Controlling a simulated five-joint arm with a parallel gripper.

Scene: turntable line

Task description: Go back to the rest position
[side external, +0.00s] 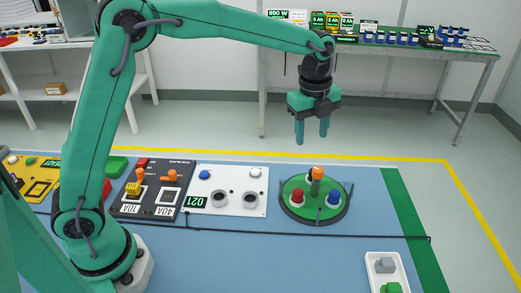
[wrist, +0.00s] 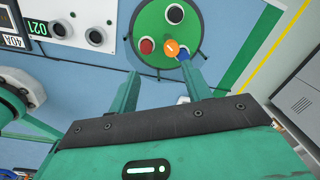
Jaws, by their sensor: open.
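My gripper (side external: 312,133) is open and empty, high above the blue work table (side external: 290,262). In the side view it hangs over the green turntable (side external: 297,206), with clear air between its fingertips and the pieces below. The turntable carries a red piece (side external: 297,196), a blue piece (side external: 333,198) and an orange-topped post (side external: 317,178). In the wrist view my gripper (wrist: 165,85) shows its two fingers apart, with the turntable (wrist: 153,22) beyond them. The orange top (wrist: 171,48) appears between the fingertips, near the blue piece (wrist: 184,55).
A white panel (side external: 228,190) with knobs and a dark panel (side external: 152,190) with orange switches lie left of the turntable. A white tray (side external: 373,271) with a grey and a green piece sits at front right. A dark cable (side external: 375,236) crosses the table. The air around my gripper is clear.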

